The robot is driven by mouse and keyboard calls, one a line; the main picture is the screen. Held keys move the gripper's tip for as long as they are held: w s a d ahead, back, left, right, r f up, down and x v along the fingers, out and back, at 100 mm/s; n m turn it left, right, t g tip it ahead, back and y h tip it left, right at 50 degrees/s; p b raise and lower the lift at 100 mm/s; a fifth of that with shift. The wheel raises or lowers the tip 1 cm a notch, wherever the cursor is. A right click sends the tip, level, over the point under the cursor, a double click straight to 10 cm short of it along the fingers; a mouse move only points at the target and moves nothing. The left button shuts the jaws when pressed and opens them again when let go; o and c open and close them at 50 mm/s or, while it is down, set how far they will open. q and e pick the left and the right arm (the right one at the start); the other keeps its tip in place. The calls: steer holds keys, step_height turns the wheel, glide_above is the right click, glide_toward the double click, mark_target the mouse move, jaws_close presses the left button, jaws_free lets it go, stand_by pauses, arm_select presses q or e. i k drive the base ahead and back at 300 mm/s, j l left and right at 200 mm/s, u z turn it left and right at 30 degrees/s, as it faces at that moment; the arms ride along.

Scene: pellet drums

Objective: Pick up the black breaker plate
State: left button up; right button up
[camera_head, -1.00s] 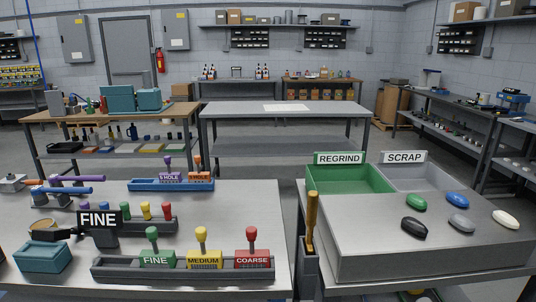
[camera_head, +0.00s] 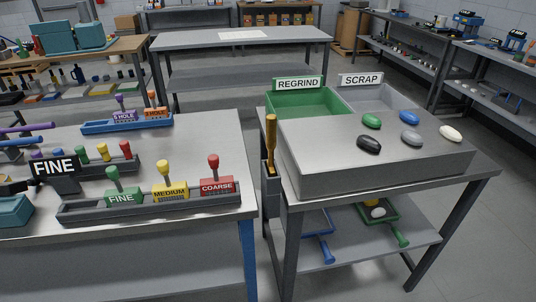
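I cannot clearly pick out a black breaker plate. A small black oval piece (camera_head: 369,144) lies on the grey raised top of the right bench, in front of the green bin. A dark piece (camera_head: 12,187) shows at the left edge, left of the FINE sign (camera_head: 54,168); it is cut off and I cannot tell what it is. Neither of my grippers shows in the head view.
The left bench (camera_head: 140,228) holds a dark rack (camera_head: 145,208) with green, yellow and red handled blocks. On the right bench are a green REGRIND bin (camera_head: 302,103), a grey SCRAP bin and coloured ovals. Its lower shelf holds blue and green handled trays. Open floor lies between the benches and the right shelving.

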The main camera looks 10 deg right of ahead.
mark_target(9, 189)
steer(key=u, duration=1.4)
steer(key=i+j, duration=0.2)
steer(key=j, duration=0.15)
steer(key=i+j, duration=0.2)
steer(key=i+j+z, duration=0.1)
steer(key=j, duration=0.2)
steer(key=i+j+z, duration=0.2)
steer(key=i+j, duration=0.15)
steer(key=j, duration=0.3)
